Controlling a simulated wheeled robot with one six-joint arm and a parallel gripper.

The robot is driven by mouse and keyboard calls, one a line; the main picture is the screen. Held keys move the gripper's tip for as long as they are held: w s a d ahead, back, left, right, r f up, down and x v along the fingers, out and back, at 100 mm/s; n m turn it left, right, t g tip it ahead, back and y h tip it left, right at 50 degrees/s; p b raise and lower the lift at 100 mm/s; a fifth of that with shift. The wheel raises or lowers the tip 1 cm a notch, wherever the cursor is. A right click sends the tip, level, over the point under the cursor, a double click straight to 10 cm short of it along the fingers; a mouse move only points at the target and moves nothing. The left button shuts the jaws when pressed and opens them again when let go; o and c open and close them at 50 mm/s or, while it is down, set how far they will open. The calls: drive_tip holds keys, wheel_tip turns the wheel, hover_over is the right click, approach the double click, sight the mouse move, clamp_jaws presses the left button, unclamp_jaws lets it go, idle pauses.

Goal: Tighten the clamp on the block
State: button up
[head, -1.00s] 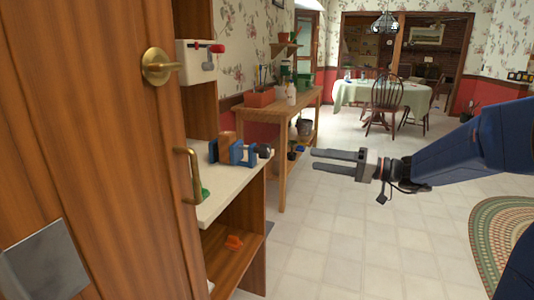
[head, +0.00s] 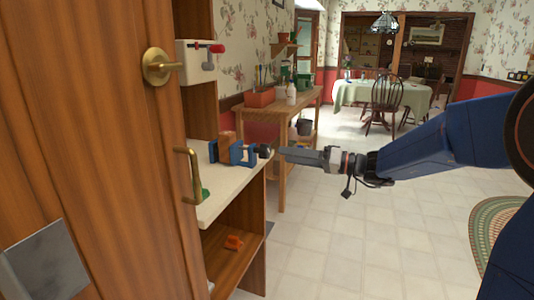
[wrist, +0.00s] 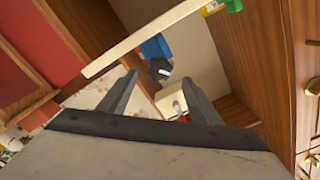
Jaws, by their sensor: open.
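The blue clamp (head: 237,153) sits on the cream shelf top of the wooden cabinet, with the brown block (head: 227,143) at its left side. Its dark round knob (head: 264,151) sticks out to the right, past the shelf edge. My gripper (head: 281,154) is open and empty, just right of the knob, its fingers pointing left at it. In the wrist view the blue clamp (wrist: 154,47) and dark knob (wrist: 158,70) lie beyond and between the fingertips (wrist: 159,79). I cannot see contact. The block is not clear in the wrist view.
A wooden door with a brass handle (head: 192,175) stands close at the left. A green item (head: 205,193) lies on the cream shelf (head: 228,190). Open floor (head: 340,240) lies to the right.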

sight(269, 153)
drive_tip(key=x, duration=0.8)
drive_tip(key=shift+a, duration=0.15)
drive_tip(key=c, duration=1)
